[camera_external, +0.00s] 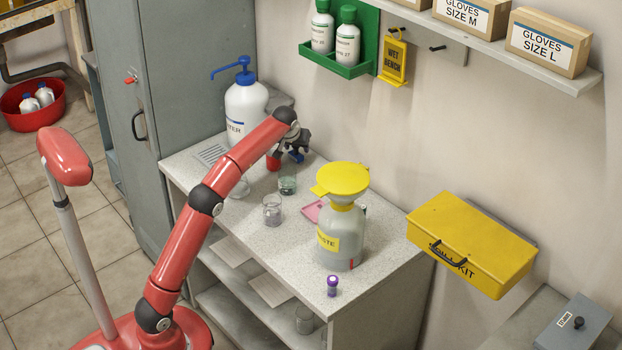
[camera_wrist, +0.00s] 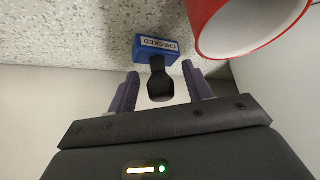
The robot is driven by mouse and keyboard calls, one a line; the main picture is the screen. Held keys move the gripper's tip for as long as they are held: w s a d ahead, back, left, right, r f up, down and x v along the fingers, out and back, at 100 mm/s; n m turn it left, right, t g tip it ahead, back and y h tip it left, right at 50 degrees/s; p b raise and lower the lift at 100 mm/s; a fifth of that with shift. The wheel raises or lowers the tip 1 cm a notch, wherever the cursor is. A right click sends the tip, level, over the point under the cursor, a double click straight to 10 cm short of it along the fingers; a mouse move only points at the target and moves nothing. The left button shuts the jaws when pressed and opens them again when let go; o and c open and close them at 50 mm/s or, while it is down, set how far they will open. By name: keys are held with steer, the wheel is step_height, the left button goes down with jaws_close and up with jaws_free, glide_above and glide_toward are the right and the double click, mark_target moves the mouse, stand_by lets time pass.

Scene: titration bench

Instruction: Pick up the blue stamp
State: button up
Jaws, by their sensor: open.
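The blue stamp (camera_wrist: 147,48) has a blue block labelled "CHECKED" and a black handle. In the wrist view it stands on the speckled bench top with its handle pointing towards my gripper (camera_wrist: 160,83). My gripper is open, and its two fingers lie to either side of the black handle, apart from it. My wrist hides part of this spot.
A red cup (camera_wrist: 245,22) stands close beside the stamp. A white pump bottle (camera_external: 246,108) is behind my arm. Beakers (camera_external: 272,210), a pink tray (camera_external: 312,211) and a grey waste bottle with yellow funnel (camera_external: 341,235) stand nearer. The bench front (camera_external: 290,245) has free room.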

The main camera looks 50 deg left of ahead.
steer(key=shift+r, duration=0.1)
steer(key=c, duration=1)
steer(key=shift+c, duration=0.2)
steer(key=shift+r, duration=0.1)
